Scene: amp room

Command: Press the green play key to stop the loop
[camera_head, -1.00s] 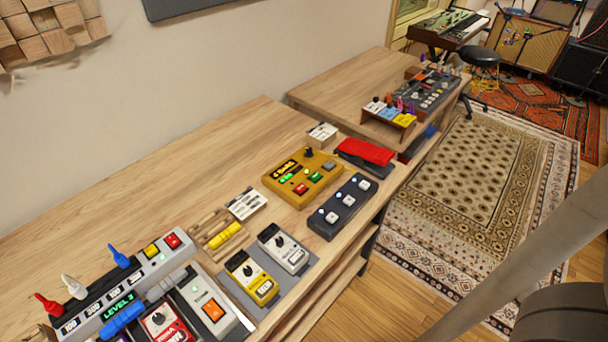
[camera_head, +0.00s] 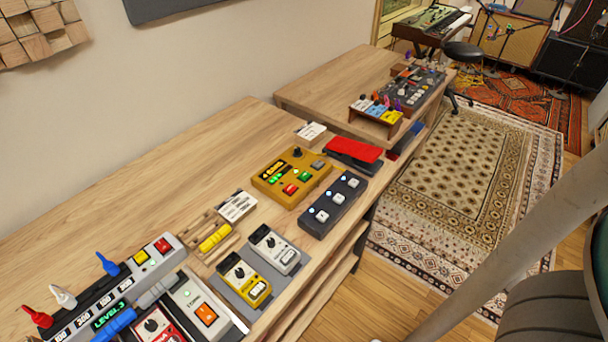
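The yellow looper box (camera_head: 318,172) stands on the wooden desk, near the middle of the head view. The green key (camera_head: 304,176) is on its front face, between a red key (camera_head: 290,189) and a grey key (camera_head: 318,165). A black knob (camera_head: 297,152) and a lit green display (camera_head: 281,179) are also on the box. Nothing covers the green key. My gripper is not in view; only part of my arm shows at the right edge, well apart from the box.
A black three-switch pedal (camera_head: 333,205) sits just in front of the looper. A red-topped pedal (camera_head: 353,149) lies to its right. White and yellow pedals (camera_head: 246,280) stand to the left. Bare desk (camera_head: 190,160) lies behind; a patterned rug (camera_head: 465,185) covers the floor at right.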

